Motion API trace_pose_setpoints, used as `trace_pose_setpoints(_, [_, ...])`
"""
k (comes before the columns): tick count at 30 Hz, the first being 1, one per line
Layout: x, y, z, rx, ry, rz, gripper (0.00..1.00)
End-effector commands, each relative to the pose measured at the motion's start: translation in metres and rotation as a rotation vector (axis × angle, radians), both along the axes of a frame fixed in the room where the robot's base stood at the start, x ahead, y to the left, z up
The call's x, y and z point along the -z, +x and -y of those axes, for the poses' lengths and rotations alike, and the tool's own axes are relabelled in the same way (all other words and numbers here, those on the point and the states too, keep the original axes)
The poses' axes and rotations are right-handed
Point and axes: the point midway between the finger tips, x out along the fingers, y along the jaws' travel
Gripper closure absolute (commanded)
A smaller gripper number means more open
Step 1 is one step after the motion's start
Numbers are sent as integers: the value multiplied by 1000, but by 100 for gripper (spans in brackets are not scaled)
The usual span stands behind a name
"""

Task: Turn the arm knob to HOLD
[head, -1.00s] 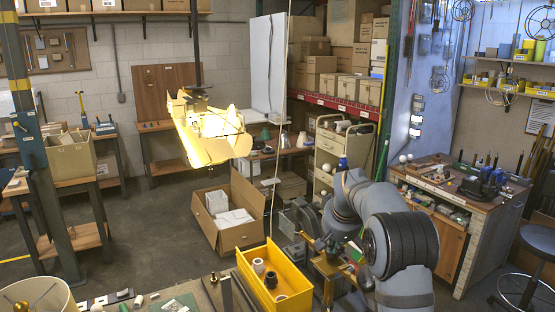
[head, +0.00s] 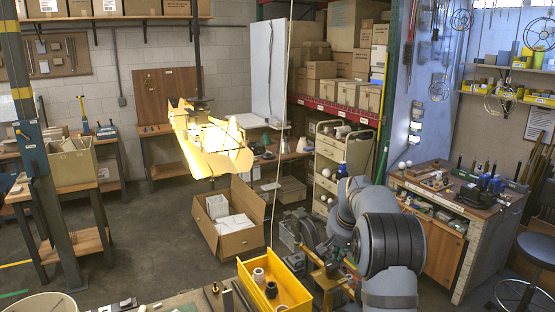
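My gripper (head: 338,262) is at the end of my grey arm, low in the centre right of the head view. It is small and partly hidden by the arm, and I cannot tell whether its fingers are open or shut. It is close to a brass-coloured stand (head: 328,279) at the bench edge; I cannot tell if they touch. I cannot make out the arm knob or a HOLD mark. A bright yellow, several-leaved lamp shade (head: 212,147) hangs from a dark pole at the centre left, apart from my gripper.
A yellow bin (head: 246,284) with small cylindrical parts stands left of my gripper. An open cardboard box (head: 232,240) with white contents is on the floor behind it. A workbench (head: 452,190) with tools is at the right, beside a stool (head: 540,249).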

Motion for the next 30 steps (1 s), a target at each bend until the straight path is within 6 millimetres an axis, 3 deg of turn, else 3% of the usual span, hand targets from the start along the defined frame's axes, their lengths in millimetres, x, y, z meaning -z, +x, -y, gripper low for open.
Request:
trace_pose_setpoints(8, [15, 7, -3, -80, -29, 27, 100])
trace_pose_setpoints(21, [68, 7, -3, -80, -29, 28, 100])
trace_pose_setpoints(30, [71, 7, -3, -80, -29, 28, 100])
